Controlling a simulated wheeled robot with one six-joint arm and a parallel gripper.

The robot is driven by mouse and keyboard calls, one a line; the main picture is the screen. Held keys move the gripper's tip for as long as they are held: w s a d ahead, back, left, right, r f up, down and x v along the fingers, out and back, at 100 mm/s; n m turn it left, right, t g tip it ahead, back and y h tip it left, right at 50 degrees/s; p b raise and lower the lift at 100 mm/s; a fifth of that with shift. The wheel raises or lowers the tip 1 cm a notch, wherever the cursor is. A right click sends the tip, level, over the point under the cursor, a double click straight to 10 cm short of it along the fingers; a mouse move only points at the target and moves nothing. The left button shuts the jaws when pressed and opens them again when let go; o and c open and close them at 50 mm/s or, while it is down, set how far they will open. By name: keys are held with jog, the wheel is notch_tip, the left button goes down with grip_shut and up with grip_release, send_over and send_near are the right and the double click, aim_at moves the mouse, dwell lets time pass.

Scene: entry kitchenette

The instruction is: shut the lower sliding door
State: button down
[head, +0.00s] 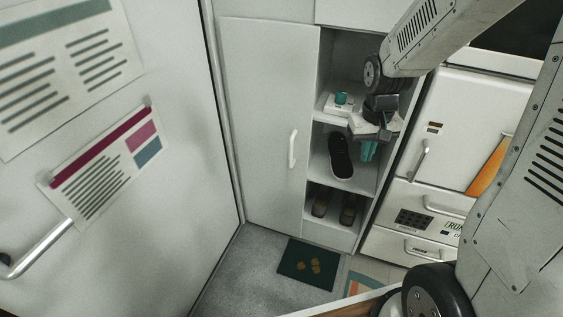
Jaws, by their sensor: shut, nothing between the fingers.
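The lower sliding door (265,125) is a tall white panel with a white vertical handle (293,149) near its right edge. It covers the left part of the cabinet, and the right part stands open, showing shelves. My gripper (368,152), with teal fingers, is shut and empty in front of the open shelves, to the right of the handle and apart from it. My arm comes in from the upper right and hides part of the opening.
The shelves hold a white box with a teal top (341,99), a dark shoe (341,157) and brown shoes (348,212). White kitchen units (465,130) stand at right. A white door with posters (150,200) is at left. A dark mat (308,264) lies on the floor.

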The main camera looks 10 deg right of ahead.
jog(key=shift+s+a+r+n, duration=0.5)
jog(key=shift+s+a+r, duration=1.4)
jog(key=shift+s+r, duration=2.3)
jog(key=shift+s+a+r+n, duration=0.5)
jog(key=shift+s+a+r, duration=1.4)
jog(key=shift+s+r, duration=2.25)
jog(key=w+a+f+n+t+y, duration=0.1)
jog(key=w+a+f+n+y, duration=0.25)
jog(key=w+a+f, duration=1.8)
jog(key=w+a+f+n+t+h, duration=0.1)
jog(key=w+a+f+t, duration=0.15)
jog(key=w+f, duration=0.5)
jog(key=w+a+f+n+t+h, duration=0.1)
jog(key=w+a+f+t, duration=0.3)
jog(key=f, duration=0.7)
jog(key=w+d+f+n+t+h, duration=0.3)
jog(key=w+d+f+t+h, duration=0.1)
jog(key=w+d+f+h, duration=0.3)
jog(key=s+d+r+n+t+h, duration=0.2)
jog(key=d+r+t+h, duration=0.1)
jog(key=d+r+h, duration=0.15)
jog(key=w+d, duration=0.6)
jog(key=d, duration=0.3)
jog(key=shift+w+h, duration=0.25)
jog(key=shift+h, duration=0.05)
